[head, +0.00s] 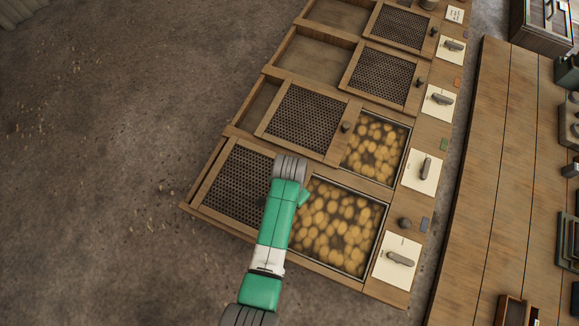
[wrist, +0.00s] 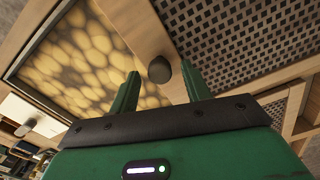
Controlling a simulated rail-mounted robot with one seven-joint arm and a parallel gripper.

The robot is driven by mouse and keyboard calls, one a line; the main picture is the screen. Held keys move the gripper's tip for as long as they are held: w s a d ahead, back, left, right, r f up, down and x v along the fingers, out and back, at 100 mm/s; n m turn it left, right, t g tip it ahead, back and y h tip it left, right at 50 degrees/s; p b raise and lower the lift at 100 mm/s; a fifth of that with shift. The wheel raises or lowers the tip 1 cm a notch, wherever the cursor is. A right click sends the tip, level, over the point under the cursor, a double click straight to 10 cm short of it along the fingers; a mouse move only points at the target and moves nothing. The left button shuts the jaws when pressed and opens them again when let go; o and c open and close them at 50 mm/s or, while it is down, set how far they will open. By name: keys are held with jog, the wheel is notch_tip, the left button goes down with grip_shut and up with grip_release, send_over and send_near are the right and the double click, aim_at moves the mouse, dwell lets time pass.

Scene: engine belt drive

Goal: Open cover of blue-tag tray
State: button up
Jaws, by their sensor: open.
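The blue tag (head: 425,224) is on the right border beside the nearest tray. That tray's mesh cover (head: 235,180) lies at the left end of its frame. Round yellow-brown items (head: 335,228) show in the uncovered right part. In the wrist view, the dark round knob (wrist: 159,69) sits on a wooden strip between the items (wrist: 85,60) and the mesh (wrist: 240,35). My gripper (wrist: 157,85) is open, its fingers on either side of the knob; I cannot tell whether they touch it. In the head view my arm hides this knob and the fingers.
The tray above, by the green tag (head: 444,144), has its cover (head: 303,118) partly left, showing similar items. The two farther covers (head: 380,75) (head: 400,27) sit at the right. White cards with levers (head: 397,262) line the right border.

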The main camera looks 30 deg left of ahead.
notch_tip(320, 180, up, 8)
jog(key=shift+f, duration=0.2)
dwell(0.4)
